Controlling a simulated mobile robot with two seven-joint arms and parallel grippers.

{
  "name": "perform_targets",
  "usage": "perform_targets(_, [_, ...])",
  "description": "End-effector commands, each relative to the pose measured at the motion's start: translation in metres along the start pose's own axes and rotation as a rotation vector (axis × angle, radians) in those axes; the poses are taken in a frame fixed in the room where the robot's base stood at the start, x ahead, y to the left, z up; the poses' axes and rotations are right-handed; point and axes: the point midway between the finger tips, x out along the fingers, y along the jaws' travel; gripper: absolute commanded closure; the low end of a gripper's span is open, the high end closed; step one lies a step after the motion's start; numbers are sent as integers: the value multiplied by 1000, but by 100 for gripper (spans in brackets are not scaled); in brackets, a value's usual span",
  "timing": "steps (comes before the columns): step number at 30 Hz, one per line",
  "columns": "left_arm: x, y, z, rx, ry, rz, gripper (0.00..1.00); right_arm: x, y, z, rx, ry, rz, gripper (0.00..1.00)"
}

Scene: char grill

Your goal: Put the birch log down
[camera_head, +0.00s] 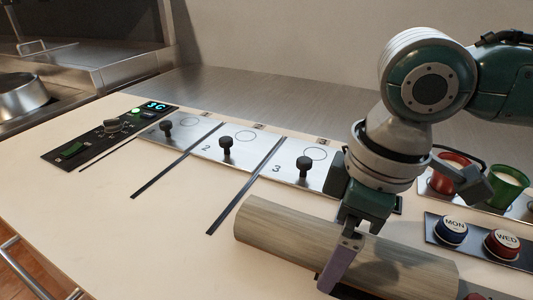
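The birch log (290,229) is a thick, pale grey-brown cylinder. It lies level at the front right of the pale counter, running from the middle toward the lower right. My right gripper (345,262) comes down over it from above. One finger lies against the log's near side; the other is hidden behind the log. The gripper looks shut on the log. I cannot tell whether the log's underside touches the counter. My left gripper is not in view.
Metal plates marked 2 (248,147) and 3 (316,163) carry black knobs behind the log. A control panel (95,137) is at the left. Red (447,178) and green (505,186) cups and MON (451,232) and WED (502,246) buttons stand at right. The front-left counter is clear.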

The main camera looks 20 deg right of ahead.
Motion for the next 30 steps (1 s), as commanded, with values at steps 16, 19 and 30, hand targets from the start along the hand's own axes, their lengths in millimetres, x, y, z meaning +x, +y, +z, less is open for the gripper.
perform_targets(16, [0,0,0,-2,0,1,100,0,0,0,1,1,1,39])
perform_targets(19, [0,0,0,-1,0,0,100,0,0,0,1,1,0,51])
perform_targets(30, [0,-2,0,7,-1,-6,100,0,0,0,1,1,0,92])
